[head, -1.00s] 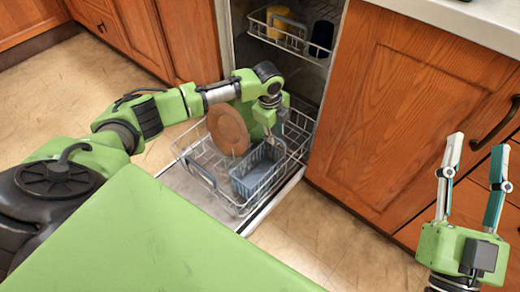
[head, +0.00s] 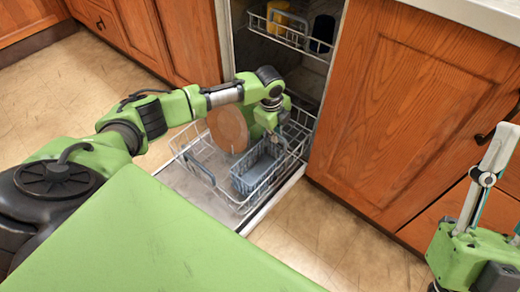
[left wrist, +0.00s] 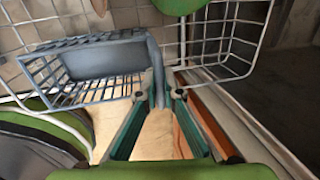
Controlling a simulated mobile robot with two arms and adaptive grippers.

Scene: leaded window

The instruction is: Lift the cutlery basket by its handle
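The grey-blue cutlery basket (head: 257,168) stands in the lower dishwasher rack. In the left wrist view the basket (left wrist: 95,65) is left of centre, with its grey-blue handle (left wrist: 157,70) rising at its right end. My left gripper (left wrist: 163,92) has its fingertips on either side of the handle and looks shut on it. In the head view my left gripper (head: 280,135) reaches down at the basket's far right side, its fingertips partly hidden. My right gripper is at the right edge, away from the basket, its fingers (head: 490,180) apart and partly cut off by the frame.
A round brown plate (head: 228,130) stands in the wire rack (head: 205,155) behind the basket. The upper rack (head: 290,38) holds a yellow cup (head: 285,18) and a dark cup (head: 322,32). A wooden cabinet (head: 400,120) borders the dishwasher on the right.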

